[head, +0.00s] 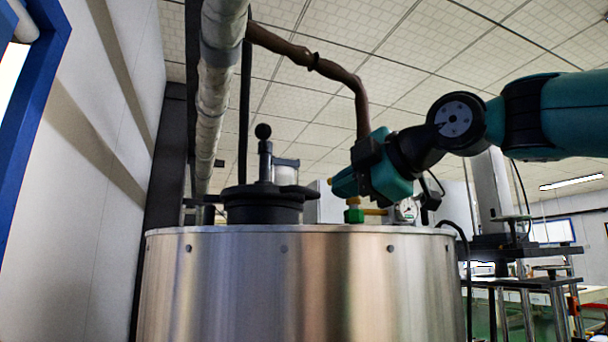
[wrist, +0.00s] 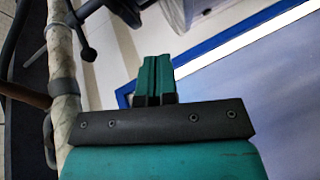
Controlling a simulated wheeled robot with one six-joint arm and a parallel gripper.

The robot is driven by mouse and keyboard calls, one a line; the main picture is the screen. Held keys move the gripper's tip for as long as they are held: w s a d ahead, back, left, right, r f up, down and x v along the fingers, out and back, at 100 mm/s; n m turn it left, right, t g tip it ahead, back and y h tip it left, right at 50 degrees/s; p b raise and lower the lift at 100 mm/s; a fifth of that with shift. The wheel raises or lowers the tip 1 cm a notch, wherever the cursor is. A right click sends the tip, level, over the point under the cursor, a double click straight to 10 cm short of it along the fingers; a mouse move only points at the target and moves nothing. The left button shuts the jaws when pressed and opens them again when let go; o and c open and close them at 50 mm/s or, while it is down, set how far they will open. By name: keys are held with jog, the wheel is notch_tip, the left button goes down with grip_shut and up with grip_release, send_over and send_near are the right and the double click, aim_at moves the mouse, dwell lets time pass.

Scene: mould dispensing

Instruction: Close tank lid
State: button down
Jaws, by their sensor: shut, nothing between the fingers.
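The steel tank (head: 300,285) stands upright in the middle of the head view. Its black lid (head: 262,193) lies about level over a dark round neck on the tank top; no clear gap shows, but I cannot tell whether it is fully seated. An upright handle with a black ball knob (head: 263,131) rises above the lid. My gripper (head: 333,183) is to the right of the lid, above the tank top, pointing left and apart from the lid. In the wrist view its green fingers (wrist: 154,75) are together and empty. A ball-ended dark lever (wrist: 87,52) shows at upper left there.
A pale wrapped pipe (head: 215,85) runs up behind the tank on the left, and a brown pipe (head: 310,60) bends down behind my gripper. A gauge (head: 407,210) and green-yellow valve (head: 354,212) stand on the tank's right side. A white wall is left.

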aim_at(293, 187)
notch_tip(293, 187, up, 5)
jog(key=n+t+y, duration=0.1)
jog(key=n, duration=0.1)
jog(key=p+x, duration=0.3)
jog(key=x, duration=0.2)
jog(key=p+x, duration=0.3)
jog(key=x, duration=0.2)
jog(key=shift+w+r+p, duration=0.25)
jog(key=shift+p, duration=0.15)
jog(key=shift+w+d+f+p, duration=0.15)
jog(key=shift+w+p, duration=0.25)
jog(key=shift+w, duration=0.15)
jog(key=shift+w+d+f+p, duration=0.1)
jog(key=shift+w+d+p, duration=0.1)
jog(key=shift+w+p, duration=0.25)
jog(key=shift+w+f, duration=0.3)
jog(key=shift+w, duration=0.4)
